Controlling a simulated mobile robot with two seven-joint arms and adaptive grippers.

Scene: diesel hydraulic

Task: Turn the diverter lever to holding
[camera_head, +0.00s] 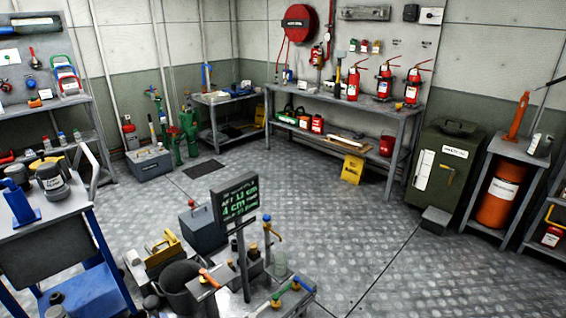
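A workstation stands at the bottom middle, with a dark display board (235,199) showing green text, partly reading "12 cm" and "4 cm". Several small handles sit around it. An orange handle (209,278) lies tilted at the left of the bench. Green, blue and yellow fittings (277,300) are at its front right. I cannot tell which of these is the diverter lever, and no "holding" label is readable. Neither of my grippers shows in the head view.
A blue-framed cart (105,262) stands at the left. A back bench (345,135) holds red extinguishers (384,82). A yellow floor sign (352,169) is before it. A dark green cabinet (441,165) stands at the right. The middle and right floor (400,255) is clear.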

